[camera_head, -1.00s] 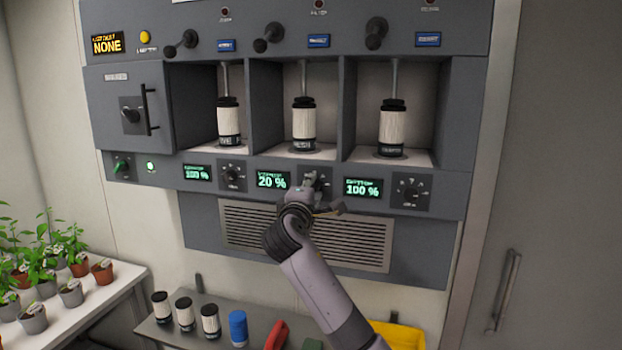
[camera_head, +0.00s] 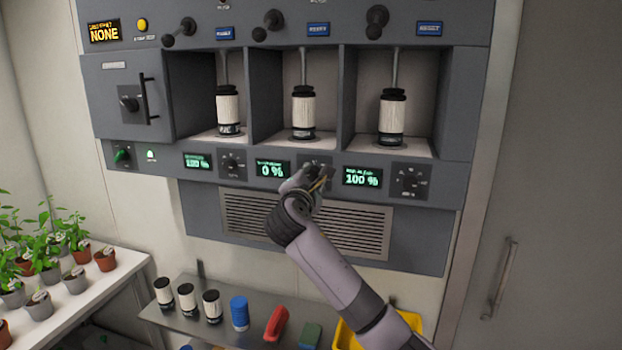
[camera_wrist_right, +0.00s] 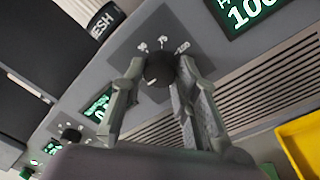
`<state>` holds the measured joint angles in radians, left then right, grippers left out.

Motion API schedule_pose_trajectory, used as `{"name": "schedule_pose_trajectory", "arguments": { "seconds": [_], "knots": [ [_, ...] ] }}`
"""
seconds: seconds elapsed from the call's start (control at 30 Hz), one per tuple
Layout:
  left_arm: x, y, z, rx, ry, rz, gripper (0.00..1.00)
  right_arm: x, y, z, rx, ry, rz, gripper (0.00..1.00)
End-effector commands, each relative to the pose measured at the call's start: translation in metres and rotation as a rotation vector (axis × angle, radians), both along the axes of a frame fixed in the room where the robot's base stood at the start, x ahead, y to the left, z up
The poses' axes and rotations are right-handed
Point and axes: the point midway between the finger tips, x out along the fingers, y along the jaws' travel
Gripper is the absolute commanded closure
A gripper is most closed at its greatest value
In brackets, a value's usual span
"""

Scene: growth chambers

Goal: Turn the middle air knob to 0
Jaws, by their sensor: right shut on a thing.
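The middle air knob (camera_wrist_right: 160,68) is a round black dial with a light pointer mark, on a dark plate with printed numbers. My right gripper (camera_wrist_right: 155,80) is shut on it, one finger on each side, in the right wrist view. In the head view my right gripper (camera_head: 316,176) covers most of this knob. The middle display (camera_head: 271,169) left of it reads 0 %. The left knob (camera_head: 232,164) and right knob (camera_head: 410,181) are free, and the displays beside them (camera_head: 197,161) (camera_head: 362,178) read 100 %. My left gripper is not in view.
Above the knobs are bays with white and black cartridges (camera_head: 303,112). A vent grille (camera_head: 350,228) lies below the panel. A shelf (camera_head: 190,322) holds cartridges, a blue cylinder (camera_head: 239,313) and a yellow bin (camera_head: 345,335). Potted plants (camera_head: 40,270) stand at left.

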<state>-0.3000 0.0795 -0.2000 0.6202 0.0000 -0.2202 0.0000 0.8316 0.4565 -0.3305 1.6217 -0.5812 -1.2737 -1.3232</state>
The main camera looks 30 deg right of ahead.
Motion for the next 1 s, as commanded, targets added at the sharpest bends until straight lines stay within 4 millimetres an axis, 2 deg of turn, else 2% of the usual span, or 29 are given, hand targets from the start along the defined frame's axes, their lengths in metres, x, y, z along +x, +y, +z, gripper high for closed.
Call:
{"name": "schedule_pose_trajectory", "arguments": {
  "seconds": [0.03,0.4,0.43,0.73,1.0],
  "knots": [
    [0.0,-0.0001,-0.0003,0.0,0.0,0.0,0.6,0.0006,0.001,-0.0045,0.001,0.012,0.001,1.0],
    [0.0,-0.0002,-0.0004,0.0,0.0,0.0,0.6,0.0007,0.001,-0.005,-0.001,0.015,0.0,1.0],
    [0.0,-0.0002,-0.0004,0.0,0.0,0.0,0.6,0.0007,0.001,-0.005,-0.001,0.015,0.0,0.71],
    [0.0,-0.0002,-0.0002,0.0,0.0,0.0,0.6,0.0003,0.0004,-0.0024,-0.002,0.009,0.0,0.51],
    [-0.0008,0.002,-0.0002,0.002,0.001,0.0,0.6,-0.0002,0.0005,-0.001,-0.002,0.006,0.001,0.51]
  ]
}}
